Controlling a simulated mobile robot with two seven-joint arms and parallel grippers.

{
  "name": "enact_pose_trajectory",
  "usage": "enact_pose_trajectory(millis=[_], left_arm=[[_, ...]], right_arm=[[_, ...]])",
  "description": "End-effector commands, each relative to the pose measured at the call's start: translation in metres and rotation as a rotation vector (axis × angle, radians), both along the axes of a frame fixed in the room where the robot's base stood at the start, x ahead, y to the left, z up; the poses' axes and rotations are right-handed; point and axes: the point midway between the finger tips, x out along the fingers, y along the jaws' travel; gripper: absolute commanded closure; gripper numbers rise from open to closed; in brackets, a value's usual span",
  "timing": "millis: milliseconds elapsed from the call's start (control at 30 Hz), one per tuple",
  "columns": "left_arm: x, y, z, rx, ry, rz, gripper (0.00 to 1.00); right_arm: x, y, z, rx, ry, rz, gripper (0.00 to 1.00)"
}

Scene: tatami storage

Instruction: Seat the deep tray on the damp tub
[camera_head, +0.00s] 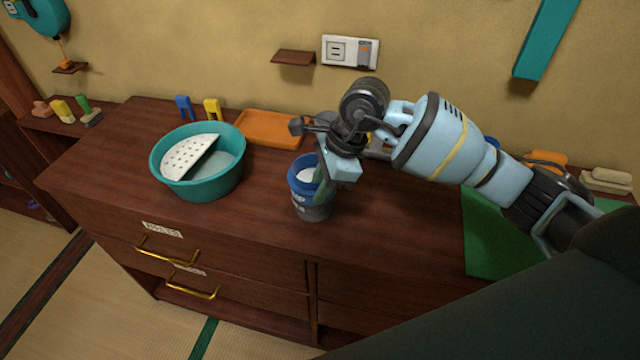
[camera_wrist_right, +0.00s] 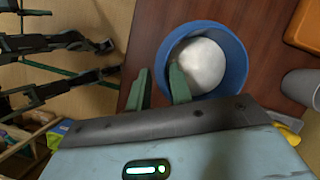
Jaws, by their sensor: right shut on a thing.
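A round blue vessel (camera_head: 303,186) with a whitish inside stands out on the dresser top. Its lower part is a dark grey tub (camera_head: 316,211) with partly hidden white lettering that seems to end in "MP". The blue part looks like the deep tray, at the tub's top; I cannot tell whether it is fully seated. My right gripper (camera_head: 326,172) is shut on the blue rim from the right. In the right wrist view the gripper's green fingers (camera_wrist_right: 160,88) are at the left edge of the blue rim (camera_wrist_right: 236,50). My left gripper is not in view.
A teal basin (camera_head: 222,184) with a white perforated half-disc (camera_head: 188,157) stands left. An orange tray (camera_head: 270,128) lies behind. A grey cup (camera_wrist_right: 300,88) shows in the right wrist view. A green mat (camera_head: 490,240) lies right. The dresser front is clear.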

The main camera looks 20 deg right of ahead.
Motion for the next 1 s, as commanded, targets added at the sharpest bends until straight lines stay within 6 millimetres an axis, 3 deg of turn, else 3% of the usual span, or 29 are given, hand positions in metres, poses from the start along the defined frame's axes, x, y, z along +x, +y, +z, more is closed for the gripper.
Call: enact_pose_trajectory(millis=[300,333,533,833,1000], left_arm=[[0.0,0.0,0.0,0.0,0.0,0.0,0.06],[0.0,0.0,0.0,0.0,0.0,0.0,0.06],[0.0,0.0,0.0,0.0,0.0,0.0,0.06],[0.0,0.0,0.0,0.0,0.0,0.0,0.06],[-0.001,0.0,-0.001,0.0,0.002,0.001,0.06]], right_arm=[[0.0,0.0,-0.005,0.0,0.0,0.0,0.95],[0.0,0.0,-0.005,0.0,0.0,0.0,0.77],[0.0,0.0,-0.005,0.0,0.0,0.0,0.53],[0.0,-0.001,-0.003,0.0,-0.001,0.0,0.53],[-0.001,-0.008,0.015,0.0,-0.004,-0.001,0.53]])
